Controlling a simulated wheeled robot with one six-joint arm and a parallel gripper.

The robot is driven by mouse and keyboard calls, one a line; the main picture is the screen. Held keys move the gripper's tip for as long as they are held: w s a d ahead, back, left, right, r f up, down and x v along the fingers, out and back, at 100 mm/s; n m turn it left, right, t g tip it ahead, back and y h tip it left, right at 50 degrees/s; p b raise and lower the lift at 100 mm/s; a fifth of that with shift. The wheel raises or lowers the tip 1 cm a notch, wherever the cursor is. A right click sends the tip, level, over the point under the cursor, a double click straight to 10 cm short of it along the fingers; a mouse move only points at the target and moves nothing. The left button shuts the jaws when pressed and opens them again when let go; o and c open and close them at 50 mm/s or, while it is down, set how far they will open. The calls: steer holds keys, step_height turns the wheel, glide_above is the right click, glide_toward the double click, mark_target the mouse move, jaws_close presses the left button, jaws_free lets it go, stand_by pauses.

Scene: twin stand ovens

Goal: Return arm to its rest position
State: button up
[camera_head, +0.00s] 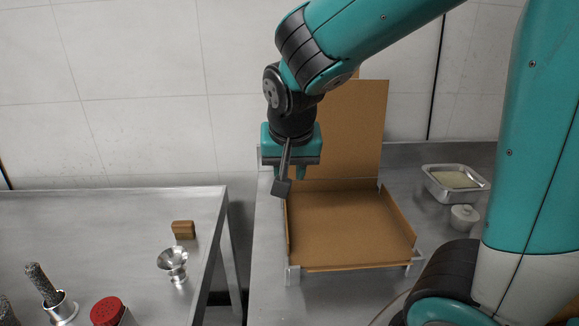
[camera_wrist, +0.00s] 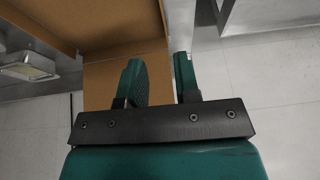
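My gripper (camera_head: 290,174) hangs below my bent arm, fingers down, above the left back part of an open cardboard box (camera_head: 345,228). A dark grey block on a stem, part of my wrist, hangs in front of it and partly hides the fingers. In the wrist view my gripper (camera_wrist: 160,72) shows two teal fingers standing apart with nothing held between them. The box's raised lid (camera_head: 352,125) stands behind and to the right of my gripper. The box is empty in what I can see.
The box sits on a steel counter (camera_head: 268,285). A metal pan (camera_head: 455,182) and small lidded pot (camera_head: 464,217) stand right. On the left steel table (camera_head: 100,215) are a wooden block (camera_head: 183,230), a metal funnel-shaped cup (camera_head: 173,262) and a red-capped jar (camera_head: 107,311).

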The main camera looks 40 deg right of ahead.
stand_by(0.4)
steer(key=s+a+n+g+y, duration=0.3)
steer(key=s+a+n+y, duration=0.3)
steer(key=s+a+n, duration=0.8)
steer(key=shift+s+a+r+g+y, duration=0.3)
steer(key=shift+s+a+r+g, duration=0.1)
steer(key=shift+s+a, duration=0.7)
steer(key=shift+w+f, duration=0.1)
steer(key=shift+w, duration=0.05)
